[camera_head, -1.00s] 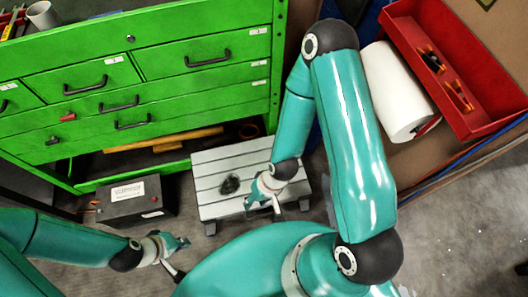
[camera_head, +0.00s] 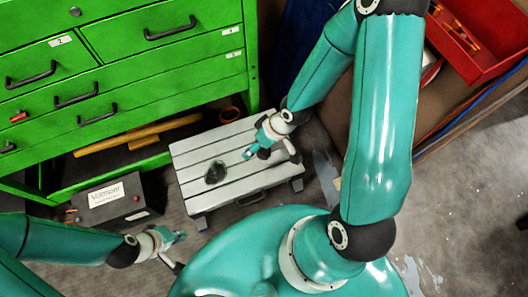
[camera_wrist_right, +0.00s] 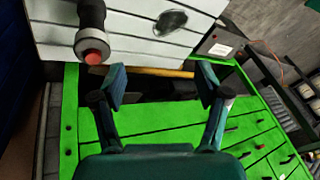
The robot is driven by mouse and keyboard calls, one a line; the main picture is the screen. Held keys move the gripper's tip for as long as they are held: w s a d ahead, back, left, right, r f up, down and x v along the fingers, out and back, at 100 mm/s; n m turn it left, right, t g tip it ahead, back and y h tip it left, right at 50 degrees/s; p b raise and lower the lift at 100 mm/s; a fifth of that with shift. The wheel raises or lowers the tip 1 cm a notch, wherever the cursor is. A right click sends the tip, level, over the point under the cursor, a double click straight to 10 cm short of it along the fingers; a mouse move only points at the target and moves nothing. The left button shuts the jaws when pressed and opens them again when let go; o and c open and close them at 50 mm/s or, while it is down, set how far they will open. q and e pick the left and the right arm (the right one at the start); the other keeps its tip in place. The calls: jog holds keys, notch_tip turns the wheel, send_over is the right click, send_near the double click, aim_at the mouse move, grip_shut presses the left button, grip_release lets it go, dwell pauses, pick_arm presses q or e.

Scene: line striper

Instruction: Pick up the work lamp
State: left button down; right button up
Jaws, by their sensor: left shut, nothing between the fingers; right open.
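A dark cylinder with a grey collar and red end (camera_wrist_right: 92,38), which looks like the work lamp, lies over the pale slats in the right wrist view, left of my right gripper (camera_wrist_right: 160,83). My right gripper is open, with nothing between its fingers. In the head view my right gripper (camera_head: 262,143) is over the right part of the slatted bench (camera_head: 192,150). A grey and black piece (camera_head: 291,151) beside it may be the lamp, partly hidden by my wrist. My left gripper (camera_head: 178,243) is shut and empty, low at the left.
A dark round patch or object (camera_head: 215,172) is on the bench. A black battery box (camera_head: 115,200) stands left of the bench. A green drawer cabinet (camera_head: 140,75) with black handles is behind. A red tray (camera_head: 480,55) is at the upper right. Grey floor (camera_head: 470,190) is open at the right.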

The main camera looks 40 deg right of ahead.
jog(key=w+d+f+n+t+h+b, duration=0.15)
jog(key=d+b, duration=0.25)
jog(key=d, duration=0.4)
jog(key=n+b, duration=0.1)
jog(key=b, duration=0.9)
send_over(263, 154)
jog(key=d, duration=0.1)
jog(key=f, duration=1)
jog(key=shift+w+d, duration=0.15)
jog(key=shift+w, duration=0.25)
jog(key=b+x, duration=0.3)
jog(key=d+b+x, duration=0.1)
jog(key=x, duration=0.1)
jog(key=shift+a+f, duration=0.15)
jog(key=shift+f, duration=0.05)
pick_arm(q)
notch_tip(263, 154, down, 21)
jog(key=shift+r, duration=0.2)
pick_arm(e)
jog(key=shift+r, duration=0.1)
jog(key=shift+c, duration=0.3)
jog(key=c, duration=1.1)
